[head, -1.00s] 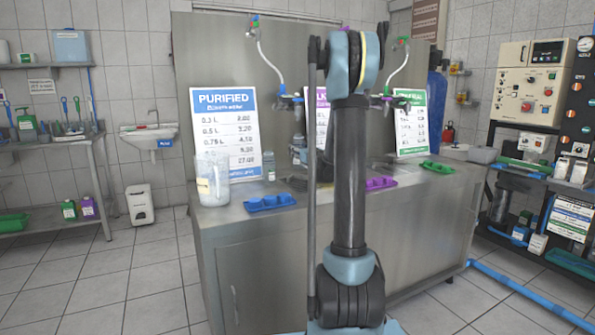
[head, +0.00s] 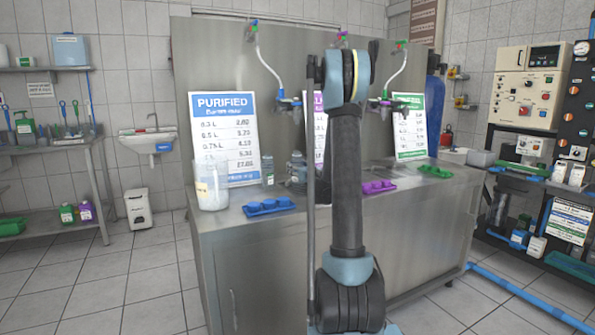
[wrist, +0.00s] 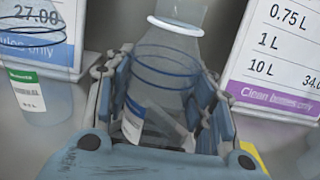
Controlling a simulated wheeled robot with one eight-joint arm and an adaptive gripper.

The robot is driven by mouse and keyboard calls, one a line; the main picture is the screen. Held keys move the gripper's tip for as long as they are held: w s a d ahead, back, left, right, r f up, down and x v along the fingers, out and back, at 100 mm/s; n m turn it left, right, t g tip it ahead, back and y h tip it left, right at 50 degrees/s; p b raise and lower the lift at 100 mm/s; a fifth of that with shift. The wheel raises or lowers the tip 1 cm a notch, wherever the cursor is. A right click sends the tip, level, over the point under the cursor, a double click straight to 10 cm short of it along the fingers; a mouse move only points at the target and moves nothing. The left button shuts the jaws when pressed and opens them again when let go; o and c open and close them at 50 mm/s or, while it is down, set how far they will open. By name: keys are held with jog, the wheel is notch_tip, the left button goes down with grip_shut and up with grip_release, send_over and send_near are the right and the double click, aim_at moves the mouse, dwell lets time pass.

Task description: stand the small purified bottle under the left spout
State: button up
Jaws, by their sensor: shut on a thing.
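My gripper (wrist: 165,88) is shut around a clear bottle with blue rings (wrist: 168,60), in the wrist view. The bottle's white collar is towards the top of the picture, and its lower part is partly hidden by my fingers. In the head view the left spout (head: 288,103) hangs on the steel back panel, above the counter. My gripper shows there only as a small grey-blue patch (head: 297,170) beside my arm, below that spout. The held bottle is not clear in that view. I cannot tell whether it touches the counter.
A large clear jug (head: 210,188) and a small labelled bottle (head: 268,170) stand on the counter's left end. A blue tray (head: 270,208) lies in front, and a purple tray (head: 378,187) further right. The purified sign (head: 228,140) leans on the panel.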

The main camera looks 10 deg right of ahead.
jog(key=o, duration=0.8)
jog(key=v, duration=1.2)
jog(key=shift+r, duration=0.1)
